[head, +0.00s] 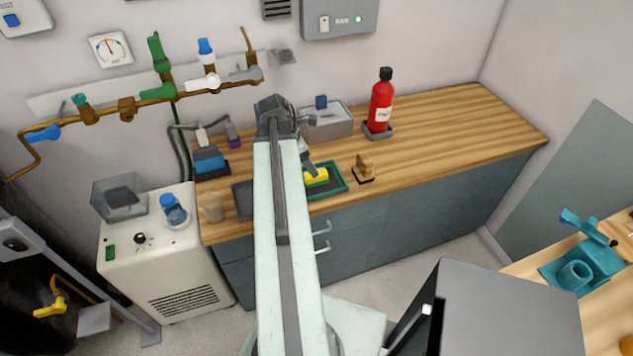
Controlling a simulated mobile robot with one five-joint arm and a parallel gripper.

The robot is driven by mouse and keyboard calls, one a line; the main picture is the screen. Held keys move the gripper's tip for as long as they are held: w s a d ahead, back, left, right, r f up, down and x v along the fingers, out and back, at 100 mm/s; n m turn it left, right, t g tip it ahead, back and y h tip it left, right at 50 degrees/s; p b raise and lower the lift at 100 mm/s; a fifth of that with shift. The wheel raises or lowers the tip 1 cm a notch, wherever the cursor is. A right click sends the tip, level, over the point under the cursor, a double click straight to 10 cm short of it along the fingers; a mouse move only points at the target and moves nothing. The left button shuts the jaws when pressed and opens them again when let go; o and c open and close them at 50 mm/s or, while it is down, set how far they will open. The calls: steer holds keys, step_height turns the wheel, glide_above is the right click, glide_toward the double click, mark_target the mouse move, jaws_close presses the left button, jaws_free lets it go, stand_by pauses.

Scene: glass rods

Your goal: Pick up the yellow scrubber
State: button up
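The yellow scrubber (317,177) lies at the green-rimmed tray (341,180) on the wooden counter, just right of my arm. My gripper (309,168) points down from the end of my arm, right above or against the scrubber's upper left part. I cannot tell whether it touches the scrubber. Its fingers are small and partly hidden, so I cannot tell whether they are open or shut. My arm covers the left part of the tray.
A brown block (364,168) stands right of the tray. A red bottle (381,102) and a grey bin (327,124) stand behind. A blue-topped item (208,160) and a beaker (212,207) are at left. The counter's right part (460,125) is clear.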

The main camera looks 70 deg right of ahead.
steer(key=b+x, duration=0.7)
steer(key=x, duration=0.1)
steer(key=shift+w+a, duration=0.1)
steer(key=shift+a, duration=0.05)
steer(key=shift+r, duration=0.15)
steer(key=c, duration=1.4)
step_height(320, 180, up, 10)
steer(key=p, duration=1)
steer(key=shift+r, duration=0.15)
steer(key=o, duration=0.6)
steer(key=shift+f, duration=0.2)
steer(key=c, duration=0.5)
